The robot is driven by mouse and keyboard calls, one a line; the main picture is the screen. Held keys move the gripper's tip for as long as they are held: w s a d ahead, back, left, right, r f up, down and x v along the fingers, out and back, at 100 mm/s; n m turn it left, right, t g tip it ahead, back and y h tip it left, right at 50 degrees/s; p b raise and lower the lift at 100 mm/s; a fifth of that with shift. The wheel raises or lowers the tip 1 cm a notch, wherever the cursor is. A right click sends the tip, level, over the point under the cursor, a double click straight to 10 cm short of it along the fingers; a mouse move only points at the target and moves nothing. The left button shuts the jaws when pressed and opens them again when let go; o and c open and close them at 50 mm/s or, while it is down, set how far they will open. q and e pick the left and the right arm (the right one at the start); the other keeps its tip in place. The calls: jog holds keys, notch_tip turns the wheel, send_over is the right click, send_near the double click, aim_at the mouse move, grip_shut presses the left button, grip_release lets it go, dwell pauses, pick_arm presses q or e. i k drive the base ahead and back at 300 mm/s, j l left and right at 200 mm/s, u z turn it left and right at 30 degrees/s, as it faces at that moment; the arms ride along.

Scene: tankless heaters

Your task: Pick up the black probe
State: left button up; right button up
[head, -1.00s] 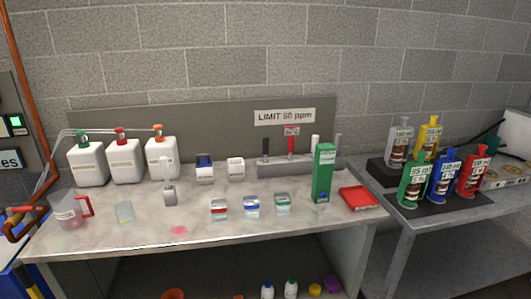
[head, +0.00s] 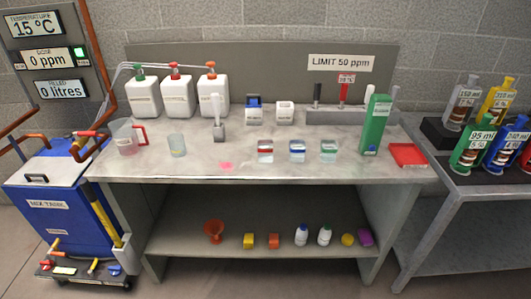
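A thin black upright piece (head: 317,93), which looks like the black probe, stands in the grey rack (head: 322,116) at the back right of the bench. Its lower end is hidden in the rack. A red one (head: 343,93) with a small red-and-white tag stands to its right, then a white one (head: 367,94) and a grey one partly behind the green box. Neither of my grippers shows in the head view.
The bench (head: 200,165) carries white pump bottles (head: 177,96), a jug (head: 126,138), a beaker (head: 177,144), small lidded jars (head: 297,151), a tall green box (head: 376,125) and a red tray (head: 408,155). A blue mix tank (head: 60,210) stands left.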

aim_at(317, 85)
jog(key=i+l+u, duration=0.95)
jog(key=l, duration=0.15)
